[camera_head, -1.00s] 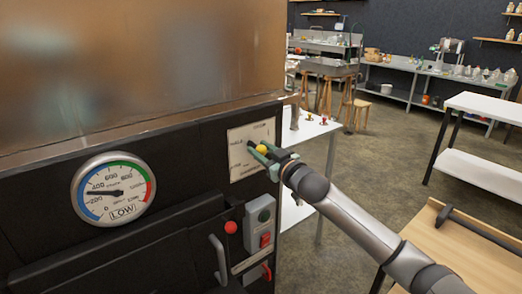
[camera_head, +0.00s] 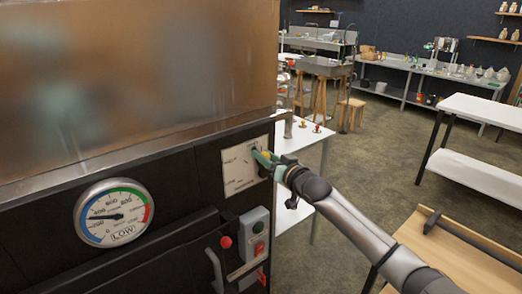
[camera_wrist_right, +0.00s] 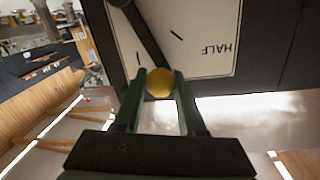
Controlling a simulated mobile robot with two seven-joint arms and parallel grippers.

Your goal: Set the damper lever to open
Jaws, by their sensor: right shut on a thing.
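The damper lever is a dark bar with a yellow knob, mounted on a pale label plate (camera_head: 238,176) on the black evaporator front. In the right wrist view, the bar (camera_wrist_right: 143,35) runs from the upper left down to the yellow knob (camera_wrist_right: 160,83). My right gripper (camera_head: 264,159) is shut on the knob, with a finger on each side of it. The wrist view shows the word HALF on the plate (camera_wrist_right: 205,60), upside down. In the head view my gripper hides most of the knob, and the other labels are too small to read. My left gripper is not in view.
A round gauge (camera_head: 114,214) marked LOW is left of the plate. A grey switch box (camera_head: 254,234) with buttons and a metal handle (camera_head: 214,268) sit below the plate. A white table (camera_head: 307,143) stands behind, and a wooden bench (camera_head: 452,262) is at right.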

